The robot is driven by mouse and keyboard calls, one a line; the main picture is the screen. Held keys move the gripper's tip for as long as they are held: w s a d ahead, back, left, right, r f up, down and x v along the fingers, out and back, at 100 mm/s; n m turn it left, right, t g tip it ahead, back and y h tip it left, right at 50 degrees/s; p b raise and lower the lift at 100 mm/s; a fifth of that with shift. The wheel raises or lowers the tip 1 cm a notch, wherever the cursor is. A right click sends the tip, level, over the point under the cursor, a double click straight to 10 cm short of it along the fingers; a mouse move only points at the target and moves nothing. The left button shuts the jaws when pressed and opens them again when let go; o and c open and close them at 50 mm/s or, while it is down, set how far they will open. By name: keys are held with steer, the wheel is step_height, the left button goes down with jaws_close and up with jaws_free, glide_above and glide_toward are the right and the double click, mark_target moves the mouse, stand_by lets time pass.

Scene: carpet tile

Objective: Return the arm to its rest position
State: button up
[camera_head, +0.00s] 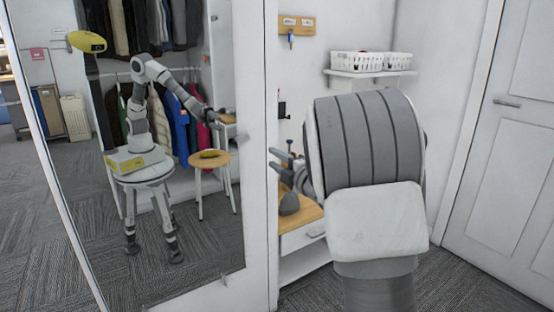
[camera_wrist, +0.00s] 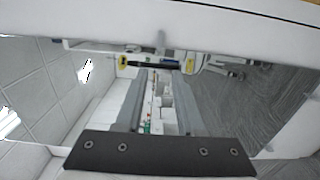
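My arm fills the middle right of the head view, with a large grey ribbed link and a white link close to the camera. My gripper (camera_head: 273,160) shows only partly, left of that link, with its grey fingers pointing left. In the wrist view my gripper (camera_wrist: 160,78) has its two long grey fingers apart, and I see nothing held between them. The mirror (camera_head: 120,235) on the left reflects my body, with the arm raised, bent and reaching out to one side.
A white cabinet with a wooden top (camera_head: 306,212) stands behind my arm, bearing a dark grey rounded object (camera_head: 289,203). White baskets (camera_head: 356,61) sit on a wall shelf. A closed white door (camera_head: 515,150) is at right. Carpet (camera_head: 475,285) is clear at lower right.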

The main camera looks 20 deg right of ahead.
steer(key=shift+s, duration=0.2)
steer(key=s+d+r+m+g+h, duration=0.2)
steer(key=s+m+h, duration=0.2)
steer(key=s+m, duration=0.2)
steer(key=s+d+r+m+g+h, duration=0.1)
steer(key=s+d+r+m+h, duration=0.15)
steer(key=s+m, duration=0.4)
steer(key=s+a+f+m+g, duration=0.3)
steer(key=s, duration=0.6)
steer(key=s+a+f+m+g, duration=0.3)
steer(key=s, duration=0.6)
steer(key=s+a+f+m+g, duration=0.2)
steer(key=s+a+f+m, duration=0.15)
steer(key=s, duration=0.55)
step_height(320, 180, up, 27)
steer(key=p, duration=2.6)
steer(key=shift+s+f+g+y, duration=0.15)
steer(key=shift+s+g+y, duration=0.15)
steer(key=shift+y, duration=0.15)
steer(key=shift+a, duration=0.1)
